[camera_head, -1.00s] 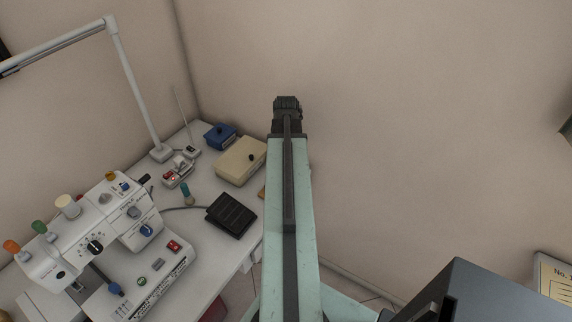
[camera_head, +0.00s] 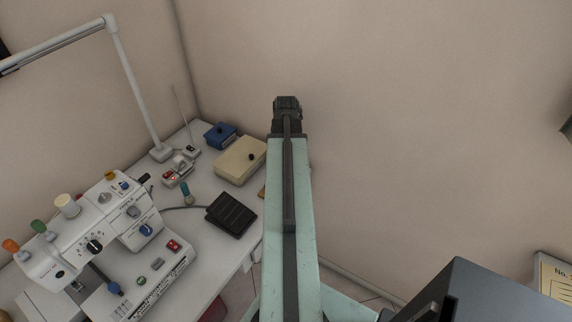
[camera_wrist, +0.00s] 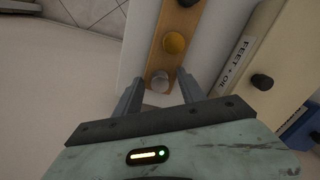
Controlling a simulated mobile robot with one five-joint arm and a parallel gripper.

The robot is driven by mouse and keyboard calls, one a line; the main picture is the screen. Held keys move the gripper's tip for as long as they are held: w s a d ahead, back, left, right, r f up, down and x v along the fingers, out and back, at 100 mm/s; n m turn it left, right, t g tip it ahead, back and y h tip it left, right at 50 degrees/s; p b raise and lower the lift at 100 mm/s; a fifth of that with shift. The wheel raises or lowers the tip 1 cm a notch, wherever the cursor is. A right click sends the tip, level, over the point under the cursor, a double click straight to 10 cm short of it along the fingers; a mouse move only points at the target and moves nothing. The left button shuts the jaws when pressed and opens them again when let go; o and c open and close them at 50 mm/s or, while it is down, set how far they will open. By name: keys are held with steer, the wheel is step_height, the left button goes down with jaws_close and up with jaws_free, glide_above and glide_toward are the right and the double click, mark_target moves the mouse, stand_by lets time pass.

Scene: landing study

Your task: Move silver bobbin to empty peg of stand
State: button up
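The silver bobbin (camera_wrist: 160,82) is at the near end of a wooden stand (camera_wrist: 158,60) in the wrist view. A gold bobbin (camera_wrist: 174,43) sits behind it, and a dark piece (camera_wrist: 188,2) is cut off at the top edge. I cannot make out an empty peg. My gripper (camera_wrist: 160,77) is open, with one finger on each side of the silver bobbin in the picture and gaps on both sides; the height between them is unclear. In the head view my gripper (camera_head: 287,103) shows from behind, and my arm hides most of the stand (camera_head: 262,192).
A cream box (camera_wrist: 262,50) labelled "FEET + OIL" and a blue box (camera_wrist: 298,125) stand right of the stand. In the head view, a black pedal (camera_head: 231,214), a sewing machine (camera_head: 120,215) and a lamp (camera_head: 135,85) are on the white table (camera_head: 195,225). Floor shows beyond its edge.

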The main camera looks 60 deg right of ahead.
steer(key=shift+r, duration=0.1)
step_height(320, 180, up, 8)
steer(key=p, duration=0.8)
steer(key=shift+f, duration=0.2)
